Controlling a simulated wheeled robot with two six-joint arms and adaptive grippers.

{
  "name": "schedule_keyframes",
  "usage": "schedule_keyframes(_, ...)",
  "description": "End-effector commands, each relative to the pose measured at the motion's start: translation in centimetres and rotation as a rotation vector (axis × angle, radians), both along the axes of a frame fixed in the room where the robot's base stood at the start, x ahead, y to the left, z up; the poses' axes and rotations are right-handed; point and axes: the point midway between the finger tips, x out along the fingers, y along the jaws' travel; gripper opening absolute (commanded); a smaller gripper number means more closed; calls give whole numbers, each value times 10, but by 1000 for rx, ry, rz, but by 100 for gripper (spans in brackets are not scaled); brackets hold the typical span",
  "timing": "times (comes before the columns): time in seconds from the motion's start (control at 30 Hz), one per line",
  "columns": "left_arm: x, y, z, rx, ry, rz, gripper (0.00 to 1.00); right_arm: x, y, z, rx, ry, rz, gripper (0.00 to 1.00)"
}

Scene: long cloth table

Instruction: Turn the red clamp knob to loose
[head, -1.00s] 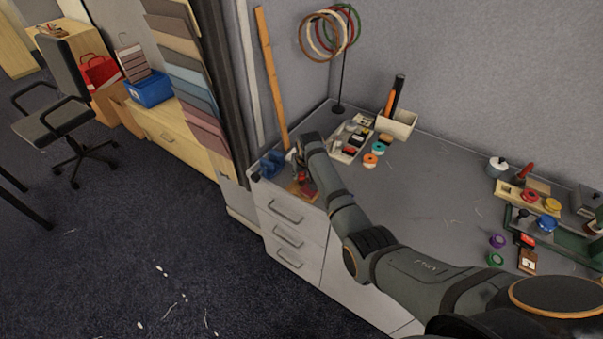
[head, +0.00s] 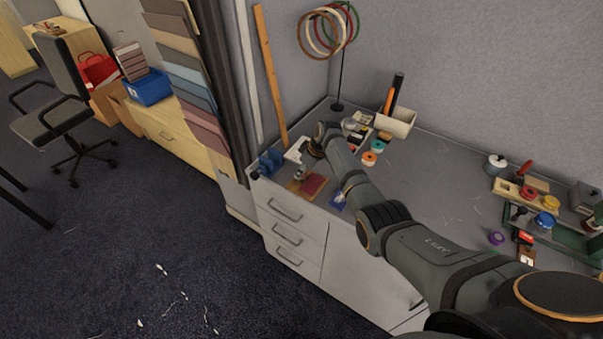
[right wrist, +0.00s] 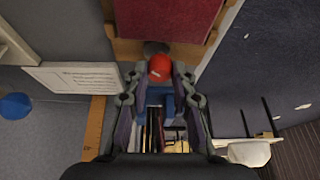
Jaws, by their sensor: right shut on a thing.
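The red clamp knob (right wrist: 160,68) shows in the right wrist view as a rounded red end with a pale mark. My right gripper (right wrist: 160,78) is shut on it, one finger on each side. A dark grey round part (right wrist: 155,47) sits just beyond the knob, by a wooden board (right wrist: 128,48) with a dark red panel (right wrist: 166,18). In the head view the red panel (head: 314,185) lies at the table's left end, near my right gripper (head: 308,150). The knob cannot be made out there. My left gripper is not in view.
A blue object (head: 270,162) stands at the table's left edge. Behind my right arm are a parts tray (head: 356,128), coloured rolls (head: 377,146) and a pen holder (head: 397,122). A ring stand (head: 341,80) stands at the back. The table's middle is mostly clear.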

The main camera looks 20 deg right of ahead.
Motion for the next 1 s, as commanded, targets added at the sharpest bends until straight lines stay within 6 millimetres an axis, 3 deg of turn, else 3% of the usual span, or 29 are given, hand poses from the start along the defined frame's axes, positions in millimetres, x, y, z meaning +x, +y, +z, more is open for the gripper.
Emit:
schedule_keyframes(0.6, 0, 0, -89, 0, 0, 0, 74, 4, -2, -7, 0, -2, 536, 0)
schedule_keyframes(1.0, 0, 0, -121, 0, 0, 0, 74, 4, -2, -3, -1, -1, 706, 0)
